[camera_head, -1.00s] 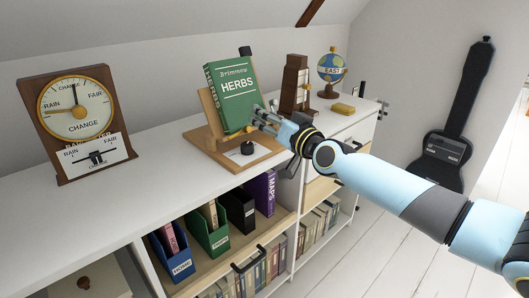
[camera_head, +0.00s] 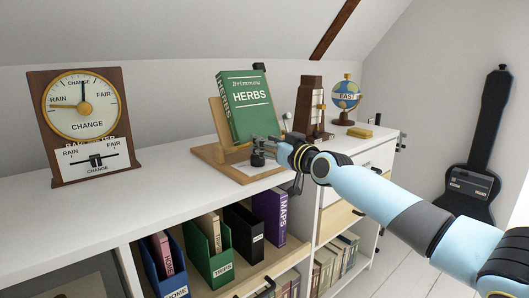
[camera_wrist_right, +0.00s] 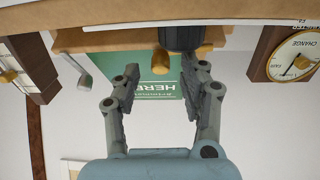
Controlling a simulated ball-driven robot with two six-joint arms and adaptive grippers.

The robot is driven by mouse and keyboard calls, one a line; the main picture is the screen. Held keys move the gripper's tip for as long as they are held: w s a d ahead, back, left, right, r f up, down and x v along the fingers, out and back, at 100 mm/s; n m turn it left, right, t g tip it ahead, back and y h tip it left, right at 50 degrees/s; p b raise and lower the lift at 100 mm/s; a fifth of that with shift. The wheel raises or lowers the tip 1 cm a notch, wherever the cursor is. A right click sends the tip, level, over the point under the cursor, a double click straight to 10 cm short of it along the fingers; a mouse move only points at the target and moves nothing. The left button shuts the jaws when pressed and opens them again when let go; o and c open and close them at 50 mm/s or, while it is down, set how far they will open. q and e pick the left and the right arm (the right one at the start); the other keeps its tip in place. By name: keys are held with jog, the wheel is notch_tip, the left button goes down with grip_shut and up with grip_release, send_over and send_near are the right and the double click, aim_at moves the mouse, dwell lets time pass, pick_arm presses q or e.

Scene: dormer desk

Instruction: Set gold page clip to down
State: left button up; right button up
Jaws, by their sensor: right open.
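A green HERBS book (camera_head: 247,105) leans on a wooden stand (camera_head: 208,153) on the white shelf top. A black knob (camera_head: 258,158) stands at the stand's front; it also shows at the top of the right wrist view (camera_wrist_right: 181,36). A gold rod-like part, perhaps the page clip (camera_wrist_right: 205,50), shows beside and behind that knob in the right wrist view. I cannot tell its setting. My right gripper (camera_head: 266,143) is open at the stand's front, close to the knob. My left gripper is out of view.
A barometer (camera_head: 58,125) stands at the left. A wooden metronome-like box (camera_head: 308,105), a globe (camera_head: 346,92) and a yellow block (camera_head: 360,132) stand right of the book. Files (camera_head: 212,250) fill the shelf below. The top between barometer and stand is clear.

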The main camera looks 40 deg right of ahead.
jog(key=shift+w, duration=0.45)
grip_shut()
jog(key=m+p, duration=0.1)
jog(key=p, duration=0.2)
jog(key=shift+s+a+m+h, duration=0.1)
jog(key=shift+s+m+h, duration=0.05)
jog(key=shift+m+h, duration=0.2)
jog(key=shift+f, duration=0.35)
grip_release()
